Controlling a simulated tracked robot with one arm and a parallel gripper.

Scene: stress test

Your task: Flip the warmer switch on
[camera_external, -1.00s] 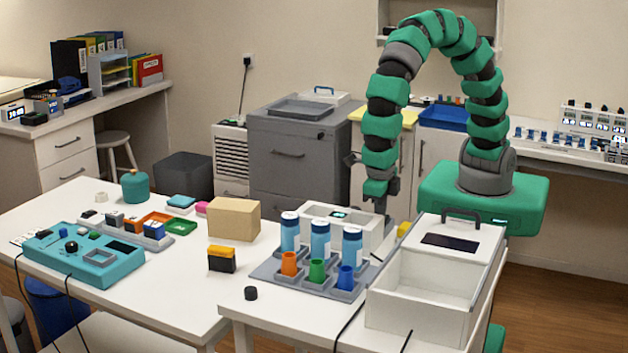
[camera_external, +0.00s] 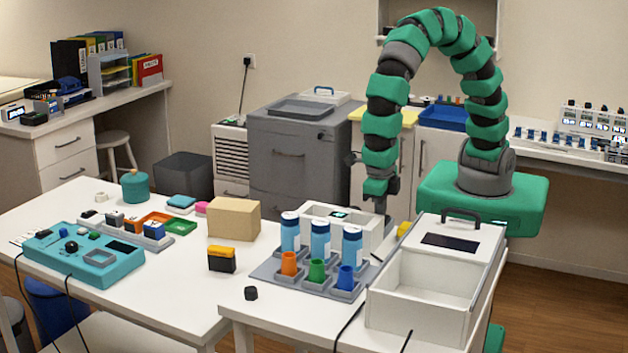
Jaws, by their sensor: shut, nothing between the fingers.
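My gripper (camera_external: 380,206) points down at the right end of a white box with a small lit display (camera_external: 318,211), behind the tube rack. It is shut and holds nothing. I cannot tell whether its tips touch the box. This box may be the warmer, but no label is readable. A white open-topped case (camera_external: 415,318) with a dark panel and black handle stands to the right of my gripper. No switch can be made out clearly on either, so its position cannot be told.
A grey rack (camera_external: 268,272) holds several blue-capped tubes and coloured cups in front of the white box. A cardboard box (camera_external: 234,218), a black-and-orange block (camera_external: 221,260) and a teal control box (camera_external: 85,262) stand on the left table. A small black knob (camera_external: 251,293) lies near the front.

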